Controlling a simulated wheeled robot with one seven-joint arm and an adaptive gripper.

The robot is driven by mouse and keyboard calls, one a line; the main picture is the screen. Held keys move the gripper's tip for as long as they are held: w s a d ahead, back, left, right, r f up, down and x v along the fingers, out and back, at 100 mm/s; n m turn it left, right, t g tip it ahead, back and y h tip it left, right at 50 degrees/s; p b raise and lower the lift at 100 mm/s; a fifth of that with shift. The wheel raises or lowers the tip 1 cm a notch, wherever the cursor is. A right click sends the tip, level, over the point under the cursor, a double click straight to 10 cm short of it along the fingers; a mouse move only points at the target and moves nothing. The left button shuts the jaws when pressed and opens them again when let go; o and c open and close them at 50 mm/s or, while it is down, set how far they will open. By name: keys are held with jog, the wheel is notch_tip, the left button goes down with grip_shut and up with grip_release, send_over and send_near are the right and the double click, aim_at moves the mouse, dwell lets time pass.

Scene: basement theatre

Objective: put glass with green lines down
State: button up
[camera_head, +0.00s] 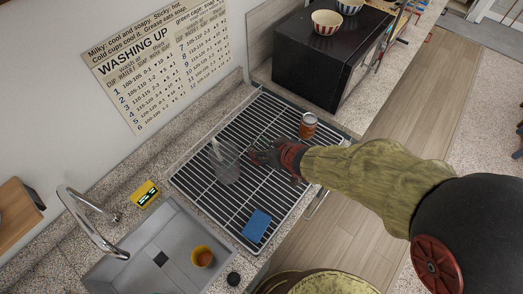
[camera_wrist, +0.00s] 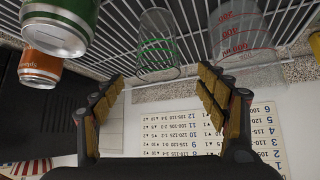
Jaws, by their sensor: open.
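The glass with green lines (camera_wrist: 158,48) is clear and stands on the wire drying rack (camera_head: 193,183). In the wrist view it lies just beyond my gripper's fingertips, roughly in line with the gap between them, and I see nothing held. My gripper (camera_wrist: 160,75) is open, with its two padded fingers spread apart. In the head view my gripper (camera_head: 262,157) is low over the rack, right beside clear glassware (camera_head: 226,170); which glass is which is hard to tell there.
A clear beaker with red markings (camera_wrist: 246,45) stands close beside the glass. A blue sponge (camera_head: 257,226) lies at the front. The sink (camera_head: 150,250) holds an orange cup (camera_head: 202,256). A black microwave (camera_head: 325,58) stands behind.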

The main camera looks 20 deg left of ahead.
aim_at(257, 143)
jog(key=b+x, duration=0.2)
jog(key=x, duration=0.5)
jog(key=shift+d, duration=0.15)
jog(key=shift+c, duration=0.6)
jog(key=shift+r, duration=0.1)
grip_shut()
